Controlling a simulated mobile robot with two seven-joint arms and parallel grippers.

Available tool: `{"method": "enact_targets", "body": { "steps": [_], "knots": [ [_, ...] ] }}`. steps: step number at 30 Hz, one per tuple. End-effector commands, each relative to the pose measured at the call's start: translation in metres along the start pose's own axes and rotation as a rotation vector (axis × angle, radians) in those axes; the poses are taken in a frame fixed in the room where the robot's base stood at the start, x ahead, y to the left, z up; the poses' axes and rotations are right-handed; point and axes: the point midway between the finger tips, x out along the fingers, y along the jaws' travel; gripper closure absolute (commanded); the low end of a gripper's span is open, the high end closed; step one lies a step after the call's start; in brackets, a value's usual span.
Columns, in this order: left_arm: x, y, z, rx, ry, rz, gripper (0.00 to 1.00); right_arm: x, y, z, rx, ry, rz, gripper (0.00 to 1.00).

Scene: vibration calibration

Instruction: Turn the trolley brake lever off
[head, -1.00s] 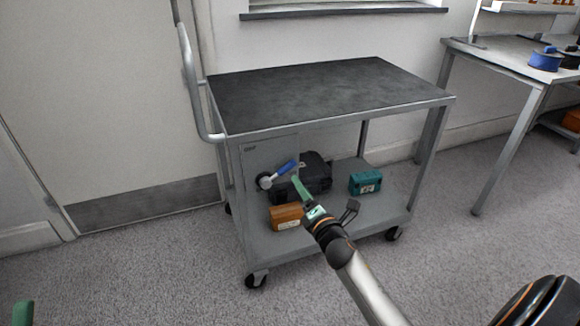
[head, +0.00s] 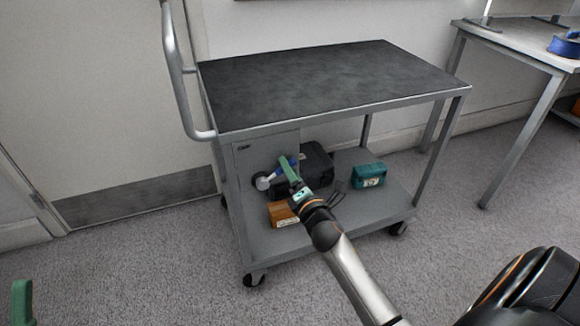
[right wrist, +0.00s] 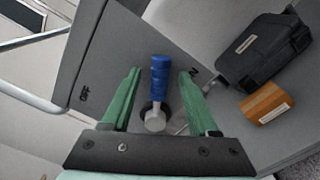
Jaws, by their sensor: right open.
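The trolley brake lever (head: 264,182) has a grey hub and a blue handle, on a grey panel at the trolley's left end. In the right wrist view the lever (right wrist: 159,78) lies between my green fingers, with its handle pointing up the picture. An OFF mark shows on the panel to the left and another mark, partly hidden, to the right. My right gripper (head: 287,168) is open at the lever, a finger on either side of the handle, with gaps visible; it covers part of the handle in the head view. Only a green part of my left gripper (head: 22,302) shows at the bottom left.
The trolley's lower shelf (head: 345,208) holds a black case (head: 318,162), a teal box (head: 368,175) and an orange-brown box (head: 280,214) close under my right gripper. The dark trolley top (head: 330,82) is bare. A workbench (head: 510,50) stands at the right.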

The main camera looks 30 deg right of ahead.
Motion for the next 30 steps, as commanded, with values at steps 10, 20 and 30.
{"method": "enact_targets", "body": {
  "steps": [10, 20, 30],
  "knots": [
    [-0.0003, 0.0008, 0.0001, 0.0, 0.0, 0.004, 0.5, -0.0004, 0.0001, -0.0007, 0.0, 0.0, -0.001, 0.4],
    [-0.0003, 0.0009, -0.0001, 0.0, 0.001, 0.005, 0.5, -0.0003, 0.0, -0.0006, 0.0, 0.0, -0.001, 0.76],
    [-0.0003, 0.0008, -0.0002, 0.001, 0.002, 0.004, 0.5, -0.0002, 0.0001, -0.0004, 0.0, 0.0, -0.001, 1.0]
  ]
}}
